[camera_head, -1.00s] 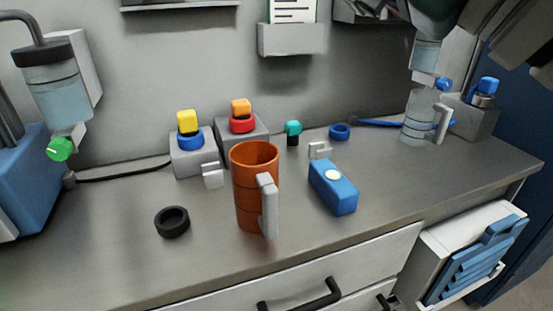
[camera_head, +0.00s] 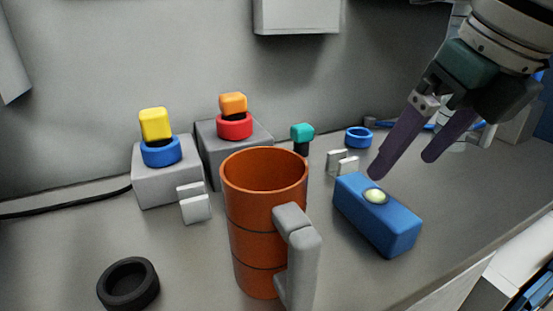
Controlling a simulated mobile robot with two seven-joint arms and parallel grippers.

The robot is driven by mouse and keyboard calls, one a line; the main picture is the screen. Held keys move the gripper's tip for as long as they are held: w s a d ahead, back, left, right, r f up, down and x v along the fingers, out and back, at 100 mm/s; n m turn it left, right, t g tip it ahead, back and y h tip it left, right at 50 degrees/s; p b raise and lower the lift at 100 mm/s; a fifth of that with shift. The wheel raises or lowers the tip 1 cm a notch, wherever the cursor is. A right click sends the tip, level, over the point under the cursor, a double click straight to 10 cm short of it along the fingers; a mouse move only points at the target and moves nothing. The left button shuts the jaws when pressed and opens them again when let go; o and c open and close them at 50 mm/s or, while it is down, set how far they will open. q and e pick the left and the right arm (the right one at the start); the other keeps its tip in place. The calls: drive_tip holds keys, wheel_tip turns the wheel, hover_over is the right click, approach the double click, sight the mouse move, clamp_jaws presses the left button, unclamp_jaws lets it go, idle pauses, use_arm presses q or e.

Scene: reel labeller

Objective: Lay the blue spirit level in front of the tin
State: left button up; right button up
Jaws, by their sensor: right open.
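The blue spirit level (camera_head: 384,222) lies on the grey counter, right of the tin, with a round pale vial on its top. The tin seems to be the orange-brown ribbed can (camera_head: 258,225) with a grey handle, standing upright at the middle front. My right gripper (camera_head: 402,167) is open and empty, above and just behind the level, its two purple fingers pointing down and to the left. I cannot tell whether a fingertip touches the level. My left gripper is out of view.
A black ring (camera_head: 128,284) lies at the front left. Grey blocks bearing a yellow-topped knob (camera_head: 155,124) and an orange-topped knob (camera_head: 233,104) stand behind the tin. A teal-capped piece (camera_head: 302,134), a blue ring (camera_head: 358,138) and small white clips (camera_head: 342,162) are behind the level.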

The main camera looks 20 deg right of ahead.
sight(378, 199)
drive_tip(key=x, duration=0.4)
drive_tip(key=shift+s+f, duration=0.35)
drive_tip(key=x, duration=0.5)
drive_tip(key=shift+w+a+b, duration=0.1)
drive_tip(key=shift+w+b, duration=0.05)
drive_tip(key=shift+b, duration=0.2)
drive_tip(key=shift+c, duration=0.3)
clamp_jaws()
